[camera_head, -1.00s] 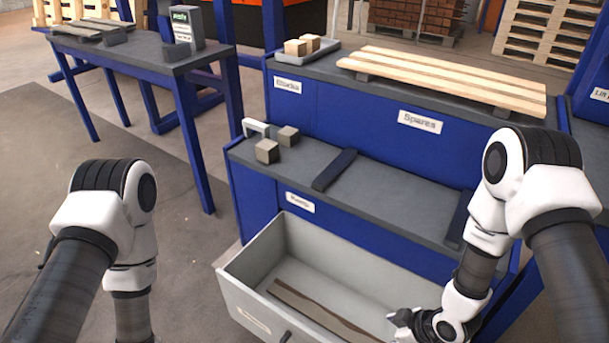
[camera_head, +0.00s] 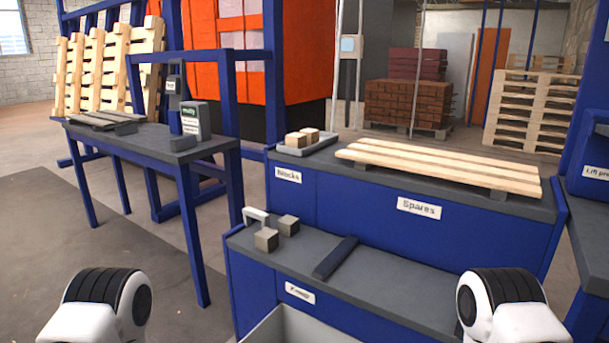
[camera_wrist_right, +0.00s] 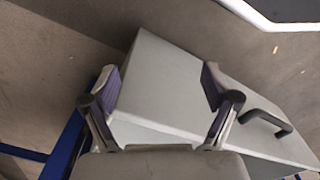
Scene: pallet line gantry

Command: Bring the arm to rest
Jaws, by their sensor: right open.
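My right gripper (camera_wrist_right: 162,82) is open in the right wrist view, its two fingers apart with nothing visible between them. Behind the fingers lies a grey panel (camera_wrist_right: 185,95), which looks like the outside of the drawer, with a dark bar handle (camera_wrist_right: 268,122) to the right of the fingers. Whether the fingers touch the panel cannot be told. In the head view, the grey open drawer (camera_head: 300,325) shows only its upper part at the bottom edge. Both my arms show only at the bottom of the head view; my left gripper is out of sight.
The blue workbench (camera_head: 400,285) stands ahead, with small blocks (camera_head: 266,240) and a dark bar (camera_head: 335,258) on its lower top. A slatted pallet (camera_head: 440,168) lies on the upper top. A blue-legged table (camera_head: 150,145) stands at left. Floor at far left is open.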

